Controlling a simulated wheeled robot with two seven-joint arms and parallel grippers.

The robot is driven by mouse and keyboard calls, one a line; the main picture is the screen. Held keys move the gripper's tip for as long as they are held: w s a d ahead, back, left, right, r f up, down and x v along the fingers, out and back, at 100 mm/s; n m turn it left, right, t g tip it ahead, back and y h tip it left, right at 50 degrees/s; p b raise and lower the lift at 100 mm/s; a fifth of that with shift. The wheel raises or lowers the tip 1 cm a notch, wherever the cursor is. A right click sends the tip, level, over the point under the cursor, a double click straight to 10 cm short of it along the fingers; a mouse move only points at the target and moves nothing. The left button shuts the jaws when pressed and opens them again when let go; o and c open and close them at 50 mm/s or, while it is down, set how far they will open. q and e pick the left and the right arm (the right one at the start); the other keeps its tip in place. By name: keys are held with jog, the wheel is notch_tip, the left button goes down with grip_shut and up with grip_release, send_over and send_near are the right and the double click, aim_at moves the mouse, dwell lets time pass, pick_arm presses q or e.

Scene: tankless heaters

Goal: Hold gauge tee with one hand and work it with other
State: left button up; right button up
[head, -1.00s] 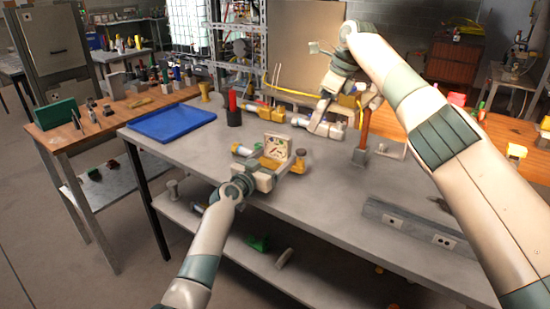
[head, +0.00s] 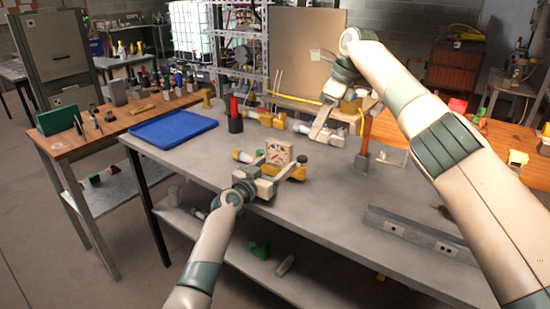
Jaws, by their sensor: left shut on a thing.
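The gauge tee (head: 292,172) is a yellow-brass fitting with a square pale gauge face (head: 279,152), a dark knob at its right and a pale, blue-ringed end at its left. My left gripper (head: 270,182) is shut on it from the near side, over the front part of the grey table. The fingers hide part of the tee's body. My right gripper (head: 322,127) is farther back and to the right, apart from the tee, with its pale fingers pointing down. Its fingertips overlap other fittings in the picture, so I cannot tell how far they are apart.
The grey table (head: 310,215) holds a blue tray (head: 172,128), a dark cup with red-handled tools (head: 235,122), brass fittings (head: 266,118), an upright orange-handled tool (head: 364,140) and a grey rail with outlets (head: 420,232). The table's middle front is clear.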

grip_shut()
notch_tip(320, 180, down, 5)
jog(key=a+m+t+y, duration=0.25)
jog(key=m+y, duration=0.35)
jog(key=m, duration=1.2)
jog(key=s+d+r+m+t+y, duration=0.1)
jog(key=d+m, duration=0.3)
jog(key=m, duration=0.6)
jog(key=s+d+r+m+t+y, duration=0.1)
jog(key=s+d+m+t, duration=0.2)
jog(key=m, duration=0.7)
jog(key=shift+s+d+t+y, duration=0.35)
jog(key=shift+s+d, duration=0.45)
jog(key=shift+d, duration=0.15)
